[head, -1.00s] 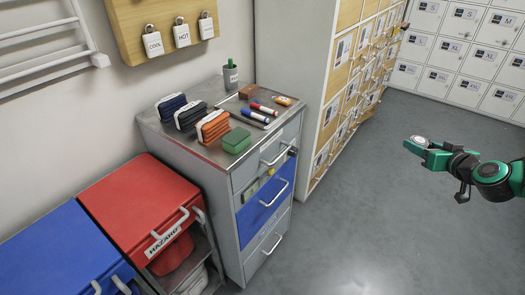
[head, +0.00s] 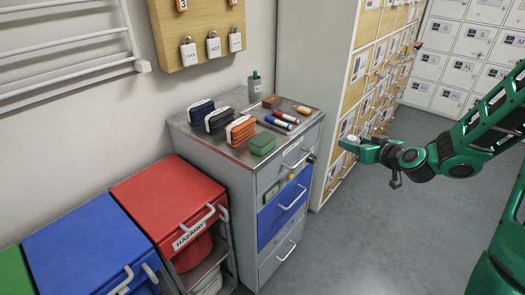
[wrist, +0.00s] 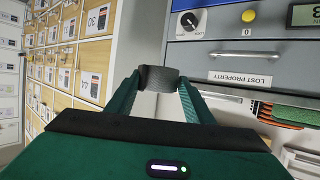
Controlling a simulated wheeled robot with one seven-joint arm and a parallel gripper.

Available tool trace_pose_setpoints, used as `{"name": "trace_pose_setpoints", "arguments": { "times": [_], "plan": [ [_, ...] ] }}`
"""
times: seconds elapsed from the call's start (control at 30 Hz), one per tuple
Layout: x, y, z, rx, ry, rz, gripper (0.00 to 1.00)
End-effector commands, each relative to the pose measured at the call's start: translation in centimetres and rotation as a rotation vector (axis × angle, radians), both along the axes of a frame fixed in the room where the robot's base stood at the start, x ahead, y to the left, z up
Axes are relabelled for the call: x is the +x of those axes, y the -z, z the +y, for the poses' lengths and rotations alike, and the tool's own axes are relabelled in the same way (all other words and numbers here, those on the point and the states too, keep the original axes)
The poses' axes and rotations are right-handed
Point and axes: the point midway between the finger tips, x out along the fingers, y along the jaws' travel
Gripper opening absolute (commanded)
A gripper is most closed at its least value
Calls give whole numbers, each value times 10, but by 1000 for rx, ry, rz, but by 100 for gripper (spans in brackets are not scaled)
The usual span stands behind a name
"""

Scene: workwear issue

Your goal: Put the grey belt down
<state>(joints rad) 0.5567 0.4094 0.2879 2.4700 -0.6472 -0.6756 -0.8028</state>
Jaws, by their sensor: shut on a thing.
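My gripper (head: 352,144) is in the right half of the head view, out over open floor to the right of the grey drawer cabinet (head: 215,165). In the wrist view its two fingers are closed on the grey belt (wrist: 158,78), a short dark-grey roll between the fingertips.
Red (head: 168,196) and blue (head: 88,247) bins stand left. Wooden lockers (head: 366,67) stand behind.

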Motion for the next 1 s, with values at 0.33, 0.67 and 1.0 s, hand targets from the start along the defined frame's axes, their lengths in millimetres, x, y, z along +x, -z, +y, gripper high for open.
{"name": "trace_pose_setpoints", "arguments": {
  "times": [0.33, 0.67, 1.0],
  "plan": [
    [-4, -28, 22, -3, -46, -7, 22],
    [-46, -121, 120, -10, -258, -8, 22],
    [-137, -178, 235, -9, -527, -3, 22]
  ]
}}
